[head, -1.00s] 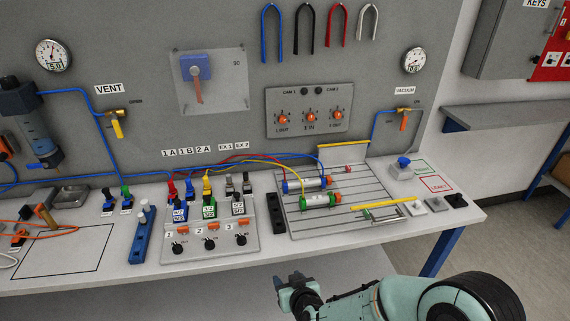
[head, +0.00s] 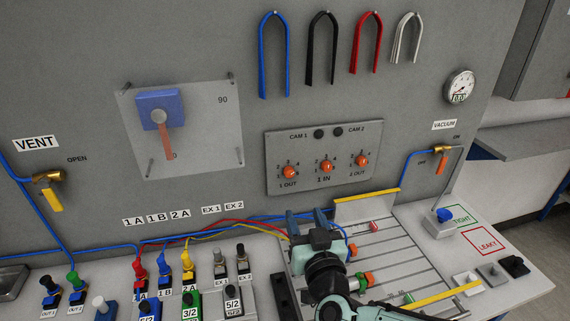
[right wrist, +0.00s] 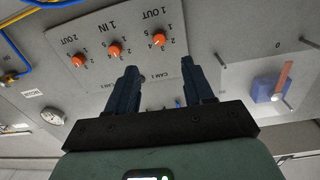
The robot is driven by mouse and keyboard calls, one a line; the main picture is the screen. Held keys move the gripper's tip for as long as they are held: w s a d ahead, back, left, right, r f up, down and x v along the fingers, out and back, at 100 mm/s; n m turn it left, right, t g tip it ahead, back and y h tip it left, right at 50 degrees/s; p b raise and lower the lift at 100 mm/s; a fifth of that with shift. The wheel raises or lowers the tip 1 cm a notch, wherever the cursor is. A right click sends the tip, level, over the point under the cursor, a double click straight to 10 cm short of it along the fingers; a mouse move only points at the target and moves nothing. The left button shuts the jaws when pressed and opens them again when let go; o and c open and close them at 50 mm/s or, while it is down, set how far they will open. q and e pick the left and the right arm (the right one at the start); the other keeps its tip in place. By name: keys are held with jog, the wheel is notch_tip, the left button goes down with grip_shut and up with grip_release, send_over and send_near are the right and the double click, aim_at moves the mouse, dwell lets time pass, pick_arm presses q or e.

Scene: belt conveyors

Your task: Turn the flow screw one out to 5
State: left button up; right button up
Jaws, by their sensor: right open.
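The flow screw one out (head: 290,172) is the orange screw at the left of the grey panel (head: 273,151) on the wall, above the label 1 OUT. In the right wrist view it (right wrist: 159,38) is upside down, with small numbers around it; its exact setting is too small to read. My right gripper (head: 310,222) is below the panel, above the bench. Its two dark fingers are open and empty in the right wrist view (right wrist: 162,75). The screw shows between and beyond the fingertips, apart from them. My left gripper is out of view.
Two more orange screws, the middle one (head: 327,167) and the right one (head: 361,160), sit on the same panel. Hoses run along the bench below. A yellow rail (head: 367,195) stands behind the slotted plate. The wall in front of the panel is clear.

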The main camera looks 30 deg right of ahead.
aim_at(290, 174)
jog(key=x, duration=1.3)
jog(key=shift+w+d+r, duration=0.15)
jog(key=shift+w+r, duration=0.05)
jog(key=shift+r, duration=0.15)
grip_shut()
